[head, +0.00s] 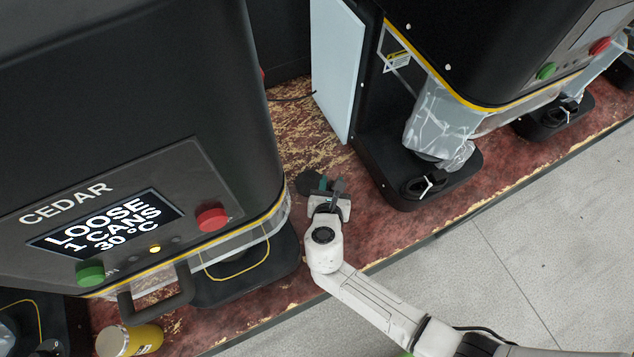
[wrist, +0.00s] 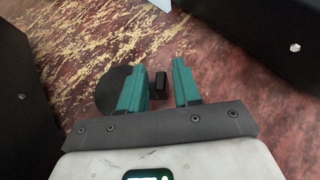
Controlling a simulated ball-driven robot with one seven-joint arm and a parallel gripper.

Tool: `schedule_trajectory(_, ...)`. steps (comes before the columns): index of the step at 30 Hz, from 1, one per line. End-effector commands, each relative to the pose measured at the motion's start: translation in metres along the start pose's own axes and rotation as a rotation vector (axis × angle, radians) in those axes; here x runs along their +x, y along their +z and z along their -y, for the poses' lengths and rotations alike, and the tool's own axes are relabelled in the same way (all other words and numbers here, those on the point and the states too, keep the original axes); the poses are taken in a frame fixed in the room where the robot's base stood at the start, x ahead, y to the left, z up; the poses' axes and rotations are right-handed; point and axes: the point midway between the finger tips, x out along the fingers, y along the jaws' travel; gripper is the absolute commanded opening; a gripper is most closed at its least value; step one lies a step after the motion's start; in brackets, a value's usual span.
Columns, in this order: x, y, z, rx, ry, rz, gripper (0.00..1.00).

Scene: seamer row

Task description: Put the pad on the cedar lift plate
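A dark round disc (wrist: 106,90), which looks like the pad, lies on the worn red counter in the wrist view, partly hidden behind my left finger. A small black block (wrist: 161,86) shows between my fingers; I cannot tell whether it joins the disc. My gripper (wrist: 159,66) is open, its teal fingers apart on either side of the block, with no clear contact. In the head view my gripper (head: 322,186) is low over the counter, right of the CEDAR machine (head: 120,130). The cedar lift plate is not clearly visible; the machine's black base (head: 245,285) shows below its clear guard.
A second black machine (head: 480,50) with a clear guard (head: 437,122) and black base (head: 405,195) stands to the right. A pale panel (head: 338,65) stands behind. A yellow can (head: 130,340) is at the lower left. Bare counter (head: 315,140) lies between the machines.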

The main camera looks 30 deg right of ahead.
Motion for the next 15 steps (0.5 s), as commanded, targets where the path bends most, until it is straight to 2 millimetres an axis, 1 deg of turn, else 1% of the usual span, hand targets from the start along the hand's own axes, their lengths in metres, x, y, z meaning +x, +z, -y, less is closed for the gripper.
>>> schedule_trajectory(1,-0.0001,-0.0001,0.0000,0.000,0.000,0.000,0.27)
schedule_trajectory(9,-0.0002,-0.0002,0.0000,0.000,0.000,0.000,0.01)
schedule_trajectory(10,-0.0002,-0.0002,0.0000,0.000,0.000,0.000,0.00)
schedule_trajectory(15,-0.0003,-0.0001,0.0000,0.000,0.000,0.000,0.00)
